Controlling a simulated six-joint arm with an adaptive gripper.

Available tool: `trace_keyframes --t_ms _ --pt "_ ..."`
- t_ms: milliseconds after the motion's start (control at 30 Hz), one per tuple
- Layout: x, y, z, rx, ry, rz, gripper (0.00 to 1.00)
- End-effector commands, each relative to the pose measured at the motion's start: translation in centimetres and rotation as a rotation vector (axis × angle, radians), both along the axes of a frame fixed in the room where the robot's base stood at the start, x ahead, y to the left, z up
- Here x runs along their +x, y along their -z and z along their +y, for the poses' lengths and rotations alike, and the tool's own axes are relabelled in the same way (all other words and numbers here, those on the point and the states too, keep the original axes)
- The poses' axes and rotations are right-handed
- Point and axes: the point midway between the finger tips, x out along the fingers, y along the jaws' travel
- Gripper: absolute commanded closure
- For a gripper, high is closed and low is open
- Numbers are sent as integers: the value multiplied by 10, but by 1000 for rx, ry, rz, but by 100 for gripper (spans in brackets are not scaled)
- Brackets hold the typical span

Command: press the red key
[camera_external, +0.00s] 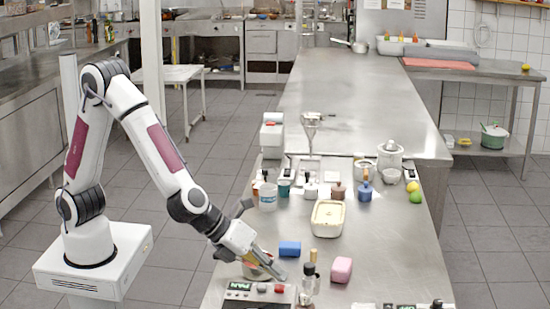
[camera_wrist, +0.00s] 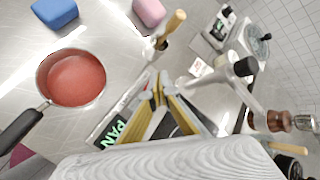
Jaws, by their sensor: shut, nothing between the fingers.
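A flat panel with a lit display (camera_external: 240,286) lies at the near end of the steel counter. The red key (camera_external: 279,288) is on the panel, right of the display. My gripper (camera_external: 281,278) is shut and empty, pointing down just behind and over the red key; I cannot tell whether it touches. In the wrist view my gripper's fingertips (camera_wrist: 158,88) meet near the middle. The display (camera_wrist: 111,131) shows left of the fingers with green letters.
A food tub (camera_external: 328,217) is farther back. The far counter is largely clear.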

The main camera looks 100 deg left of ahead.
Motion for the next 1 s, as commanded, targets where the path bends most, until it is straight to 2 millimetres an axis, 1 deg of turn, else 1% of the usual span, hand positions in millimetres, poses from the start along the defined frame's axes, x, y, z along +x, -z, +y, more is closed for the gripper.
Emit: trace_keyframes --t_ms 467,1000 --pt "0 0 0 0 0 0 100" --pt "0 9 0 0 0 0 100"
